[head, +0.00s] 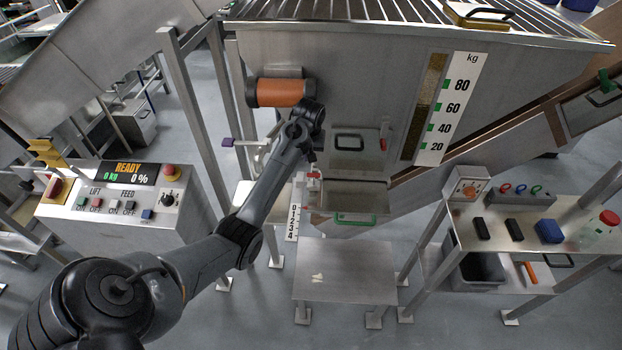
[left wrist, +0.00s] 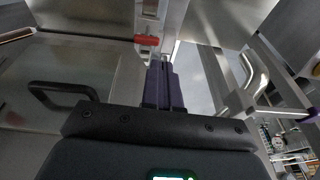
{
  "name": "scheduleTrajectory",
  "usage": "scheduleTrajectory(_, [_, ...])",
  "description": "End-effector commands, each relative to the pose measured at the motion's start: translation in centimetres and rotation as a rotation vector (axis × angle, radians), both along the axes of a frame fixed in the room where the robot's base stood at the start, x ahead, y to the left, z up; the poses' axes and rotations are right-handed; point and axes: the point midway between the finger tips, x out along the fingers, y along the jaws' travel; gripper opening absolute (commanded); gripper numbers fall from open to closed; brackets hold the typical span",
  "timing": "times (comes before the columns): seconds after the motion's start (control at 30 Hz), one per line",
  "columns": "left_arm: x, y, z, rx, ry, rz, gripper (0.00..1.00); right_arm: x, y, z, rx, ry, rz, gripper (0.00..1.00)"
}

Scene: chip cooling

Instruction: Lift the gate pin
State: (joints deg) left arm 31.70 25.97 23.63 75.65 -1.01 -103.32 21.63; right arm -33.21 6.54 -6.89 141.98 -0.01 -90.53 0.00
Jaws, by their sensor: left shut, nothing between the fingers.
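A small red part (head: 313,175), which looks like the gate pin's grip, sits by the chute under the hopper, just above the 0-to-4 scale (head: 293,210). In the left wrist view a red grip (left wrist: 147,40) shows on a metal upright, just beyond my fingertips. My left gripper (head: 312,157) is mostly hidden behind its own wrist in the head view. In the left wrist view its dark fingers (left wrist: 165,85) are together and empty, apart from the red grip in the picture. My right gripper is in neither view.
A purple-tipped lever (head: 228,142) is left of my wrist, and an orange cylinder (head: 280,93) is above it. A black-handled hatch (head: 350,142) and another red-topped part (head: 383,143) are to the right. A control box (head: 125,210) stands left, a bench (head: 520,235) right.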

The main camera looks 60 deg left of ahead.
Motion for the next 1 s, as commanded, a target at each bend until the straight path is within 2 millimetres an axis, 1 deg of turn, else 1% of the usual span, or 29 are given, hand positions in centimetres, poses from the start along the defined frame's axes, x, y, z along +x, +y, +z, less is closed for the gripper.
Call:
scheduleTrajectory(0.03, [0.8, 0.2, 0.8, 0.003, -0.029, 0.002, 0.00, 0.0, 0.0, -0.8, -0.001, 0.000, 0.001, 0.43])
scheduleTrajectory(0.13, [1.6, 0.3, 2.0, 0.005, -0.060, 0.002, 0.00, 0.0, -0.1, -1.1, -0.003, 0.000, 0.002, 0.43])
scheduleTrajectory(0.27, [2.1, 0.4, 1.9, 0.005, -0.071, 0.002, 0.00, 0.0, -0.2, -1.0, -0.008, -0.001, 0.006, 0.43])
scheduleTrajectory(0.37, [2.2, 0.7, 0.9, 0.005, -0.070, 0.001, 0.00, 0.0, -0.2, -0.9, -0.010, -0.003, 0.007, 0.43])
scheduleTrajectory(0.47, [2.5, 1.0, -0.6, 0.004, -0.069, 0.001, 0.00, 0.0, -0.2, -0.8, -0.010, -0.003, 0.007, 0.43])
scheduleTrajectory(0.8, [3.5, 2.5, -6.7, 0.004, -0.069, 0.001, 0.00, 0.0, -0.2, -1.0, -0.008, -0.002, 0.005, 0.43])
scheduleTrajectory(1.0, [3.6, 2.5, -9.3, 0.006, -0.070, 0.000, 0.00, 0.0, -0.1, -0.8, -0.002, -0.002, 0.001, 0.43])
